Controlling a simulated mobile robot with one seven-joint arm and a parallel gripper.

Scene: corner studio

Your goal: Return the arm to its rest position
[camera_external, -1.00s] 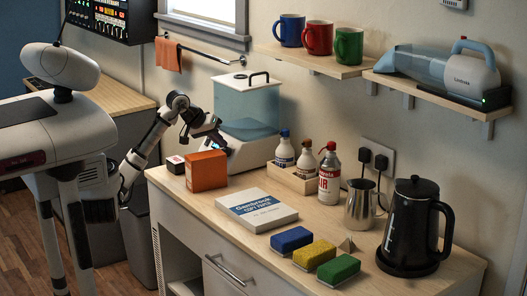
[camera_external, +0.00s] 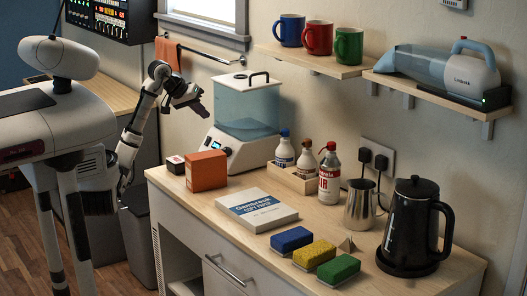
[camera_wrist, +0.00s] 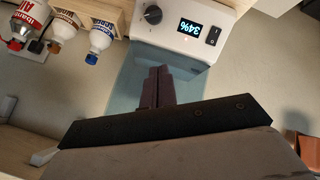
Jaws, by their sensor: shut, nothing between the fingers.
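My gripper (camera_external: 203,107) is raised in the air to the left of the clear blue tank appliance (camera_external: 247,105), above the orange box (camera_external: 206,171). Its fingers are together and empty. In the wrist view my gripper (camera_wrist: 158,72) shows as two dark fingers closed side by side, in front of the appliance's white base (camera_wrist: 180,25) with its knob and a display reading 34%. My arm is bent at a high elbow and is apart from the counter objects.
The counter (camera_external: 330,220) holds a book (camera_external: 257,210), several sponges (camera_external: 313,253), a wooden bottle caddy (camera_external: 292,180), a metal pitcher (camera_external: 360,205) and a black kettle (camera_external: 411,225). A towel rail (camera_external: 205,53) and wall shelf (camera_external: 310,62) are behind.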

